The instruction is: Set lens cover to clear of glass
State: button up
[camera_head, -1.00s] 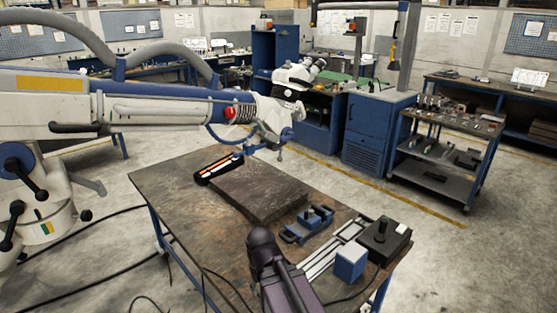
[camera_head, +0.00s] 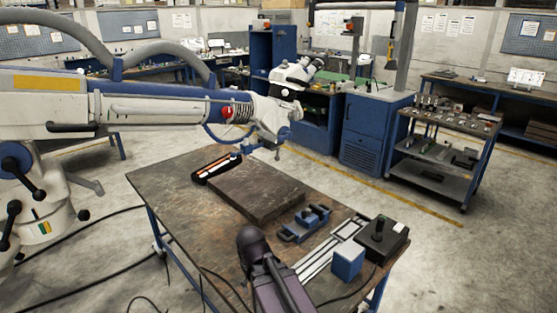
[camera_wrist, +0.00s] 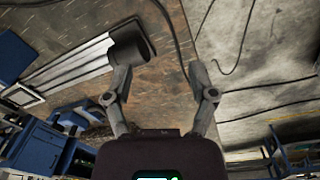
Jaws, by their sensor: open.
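The microscope head (camera_head: 290,78) hangs at the end of a long white and blue arm (camera_head: 165,108) above the table's far side, in the head view. A small bracket with a blue part (camera_head: 240,146) hangs under it. I cannot clearly make out the lens cover or its position at this size. My gripper (camera_wrist: 162,72) shows in the wrist view with two fingers wide apart and nothing between them. In the head view my dark arm shows low in the middle, well apart from the microscope head; the gripper's fingers are not clear there.
The worktable (camera_head: 165,195) bears a dark slab (camera_head: 255,192), a blue clamp (camera_head: 305,223), an orange-striped tool (camera_head: 215,168), pale rails (camera_head: 330,250), a blue box (camera_head: 347,261) and a joystick box (camera_head: 383,240). Cables lie on the floor. A cart (camera_head: 440,150) stands at the right.

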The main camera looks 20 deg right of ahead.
jog(key=w+d+m+t+h+b, duration=0.1)
jog(key=w+d+h, duration=0.1)
jog(key=w+d, duration=0.35)
jog(key=w+d+t+h+b, duration=0.1)
jog(key=w+d+h+b, duration=0.15)
jog(key=w, duration=0.65)
jog(key=t+h+b, duration=0.5)
jog(key=t+h, duration=0.2)
jog(key=h, duration=0.3)
send_near(277, 158)
jog(key=a+f, duration=0.1)
jog(key=a, duration=0.2)
jog(key=shift+s+d+n, duration=0.1)
jog(key=shift+s+n, duration=0.2)
jog(key=shift+s, duration=0.05)
jog(key=shift+h, duration=0.25)
jog(key=x, duration=1.3)
jog(key=shift+w+d+f, duration=0.1)
jog(key=shift+w+d, duration=0.2)
grip_shut()
